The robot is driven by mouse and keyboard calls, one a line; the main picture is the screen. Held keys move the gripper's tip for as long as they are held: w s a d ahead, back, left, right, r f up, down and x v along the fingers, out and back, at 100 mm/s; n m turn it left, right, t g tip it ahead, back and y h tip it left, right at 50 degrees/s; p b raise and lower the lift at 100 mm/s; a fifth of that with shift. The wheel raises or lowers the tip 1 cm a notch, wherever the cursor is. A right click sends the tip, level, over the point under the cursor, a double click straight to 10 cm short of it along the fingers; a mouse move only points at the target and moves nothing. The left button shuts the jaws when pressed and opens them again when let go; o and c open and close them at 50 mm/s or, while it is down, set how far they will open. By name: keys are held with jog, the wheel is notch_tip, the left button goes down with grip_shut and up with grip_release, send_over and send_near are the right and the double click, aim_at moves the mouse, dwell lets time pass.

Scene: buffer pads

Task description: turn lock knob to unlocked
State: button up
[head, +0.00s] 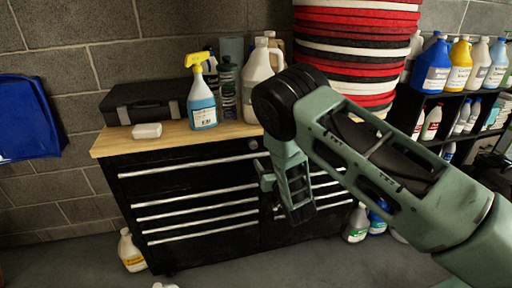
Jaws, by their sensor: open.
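A black tool cabinet (185,175) with a wooden top stands against the wall. What looks like its lock knob (253,145) is a small round light spot high on the front, below the wooden top. It is too small to tell which way it is turned. My gripper (262,173) is open and empty in front of the cabinet, a little below the knob in the picture. I cannot tell its distance from the cabinet front. My arm hides much of the cabinet's right side.
On the wooden top (160,140) are a black case (145,102), a white block (147,130), a blue spray bottle (202,105) and a beige jug (257,85). Stacked red, white and black pads (355,45) and a bottle shelf stand right. A white bottle (131,252) is on the floor.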

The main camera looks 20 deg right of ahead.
aim_at(254, 146)
jog(key=w, duration=0.3)
jog(key=w+p, duration=0.1)
jog(key=w, duration=0.3)
jog(key=w+a, duration=0.1)
jog(key=w, duration=0.2)
jog(key=shift+w+a+p, duration=0.1)
jog(key=shift+w+p, duration=0.1)
jog(key=shift+p, duration=0.1)
jog(key=c, duration=1)
